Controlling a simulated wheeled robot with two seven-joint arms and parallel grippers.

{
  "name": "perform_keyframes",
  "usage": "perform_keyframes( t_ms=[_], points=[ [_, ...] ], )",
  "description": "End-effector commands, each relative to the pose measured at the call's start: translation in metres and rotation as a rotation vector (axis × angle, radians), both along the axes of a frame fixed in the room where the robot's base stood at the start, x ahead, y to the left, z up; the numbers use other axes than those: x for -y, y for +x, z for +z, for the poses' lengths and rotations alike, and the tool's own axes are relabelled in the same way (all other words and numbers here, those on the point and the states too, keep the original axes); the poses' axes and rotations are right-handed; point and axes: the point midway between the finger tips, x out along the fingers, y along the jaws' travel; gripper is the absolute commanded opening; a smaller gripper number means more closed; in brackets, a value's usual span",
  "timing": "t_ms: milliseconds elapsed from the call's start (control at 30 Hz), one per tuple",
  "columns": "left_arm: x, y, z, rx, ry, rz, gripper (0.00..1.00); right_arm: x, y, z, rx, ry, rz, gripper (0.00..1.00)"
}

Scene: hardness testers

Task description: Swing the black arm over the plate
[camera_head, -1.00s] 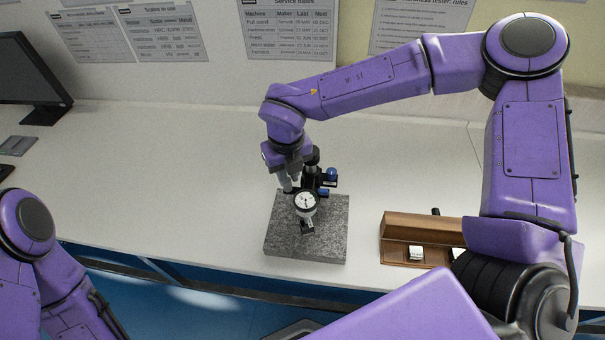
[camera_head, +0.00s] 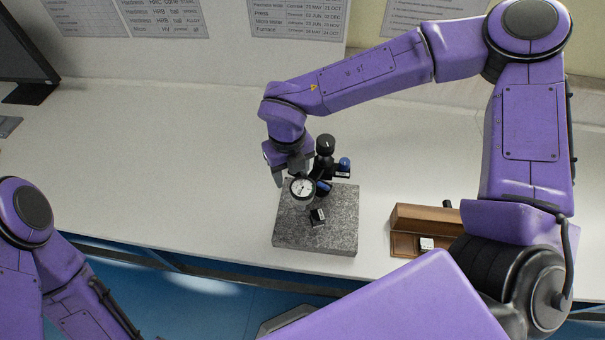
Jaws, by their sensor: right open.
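A black arm (camera_head: 325,187) with a white-faced dial gauge (camera_head: 302,188) stands on a speckled grey stone plate (camera_head: 340,232). A black post with a round knob (camera_head: 325,145) and a blue knob (camera_head: 344,163) rise behind the dial. A small dark block (camera_head: 317,216) with a pale mark lies on the plate below the dial. My right gripper (camera_head: 281,178) is at the left of the dial and post, pointing down, open. Whether it touches the black arm cannot be told. My left arm shows at the lower left, its gripper out of view.
A brown wooden box (camera_head: 428,219) with a small white block (camera_head: 427,243) sits right of the plate. A monitor (camera_head: 22,50) stands at the far left. The white bench (camera_head: 150,170) is clear left of the plate. Printed sheets hang behind.

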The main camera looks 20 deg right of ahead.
Motion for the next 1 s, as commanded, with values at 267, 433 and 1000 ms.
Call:
perform_keyframes(
  t_ms=[267, 433, 1000],
  points=[
    [0.0, 0.0, -0.003, 0.0, 0.0, 0.0, 0.59, 0.022, -0.025, 0.001, 0.018, 0.012, 0.002, 0.48],
    [0.001, 0.0, -0.002, -0.001, -0.001, -0.001, 0.59, 0.02, -0.029, 0.005, 0.019, 0.007, -0.001, 0.48],
    [0.0, 0.0, 0.0, -0.001, -0.001, 0.0, 0.59, 0.013, -0.028, 0.01, 0.022, 0.001, 0.002, 0.48]
  ],
)
